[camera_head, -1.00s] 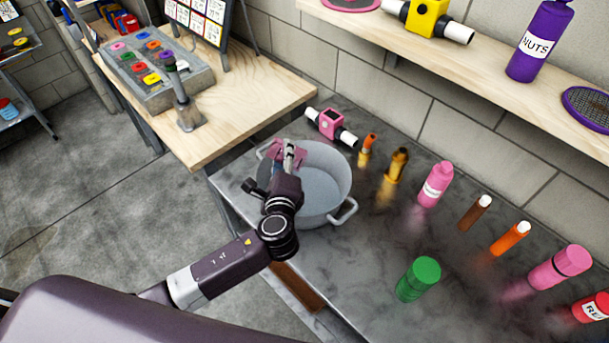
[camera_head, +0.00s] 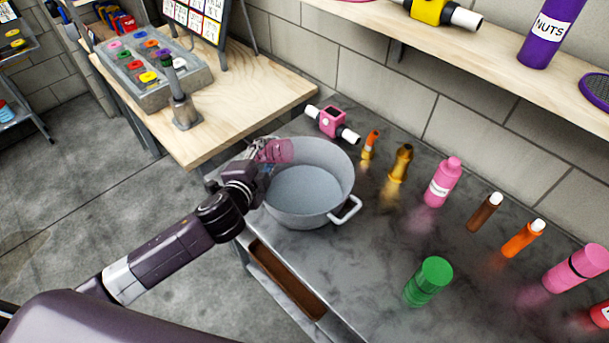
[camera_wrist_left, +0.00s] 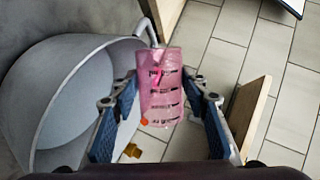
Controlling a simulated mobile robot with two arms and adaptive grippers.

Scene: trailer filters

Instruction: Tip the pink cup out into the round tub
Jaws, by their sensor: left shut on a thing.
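The round tub (camera_head: 312,215) is a grey metal pot with side handles, standing at the left end of the dark counter. My left gripper (camera_head: 262,154) is at the tub's far-left rim, shut on the pink cup (camera_head: 279,151). The cup is tilted well over, its free end pointing right towards the tub's opening. A small orange bit shows at the cup's lower edge. The cup's inside is unclear. My right gripper is out of view.
A pink device with white ends (camera_head: 332,123) stands just behind the tub. Several bottles, including a green one (camera_head: 427,280), stand to the right on the counter. A wooden table (camera_head: 225,115) adjoins at the left. A shelf (camera_head: 490,65) runs above.

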